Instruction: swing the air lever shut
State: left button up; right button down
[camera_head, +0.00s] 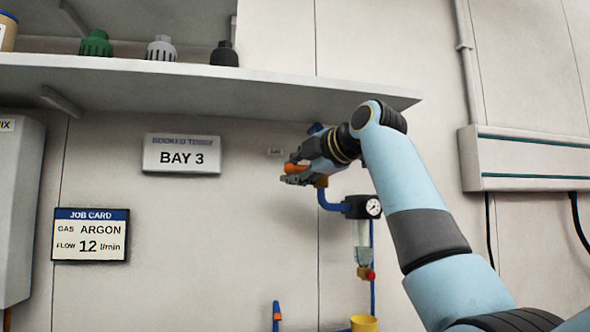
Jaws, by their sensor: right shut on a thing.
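The air lever (296,168) is a short orange handle on the blue air pipe (328,203), in the middle of the head view. My right gripper (291,174) is shut on the lever, with dark fingers around it. The fingers and wrist hide much of the lever and its valve body, so I cannot tell its exact angle. Below and to the right, the pipe runs into a regulator with a round gauge (373,207) and a clear bowl (362,234). My left gripper is not in view.
A shelf (200,80) with green, grey and black caps juts out above my right gripper. A BAY 3 sign (181,155) and a job card (91,235) hang on the wall to the left. A grey trunking box (530,160) is at right.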

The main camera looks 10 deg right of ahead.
jog(key=shift+f, duration=0.1)
jog(key=c, duration=1.3)
grip_release()
jog(key=shift+o, duration=0.2)
jog(key=v, duration=1.2)
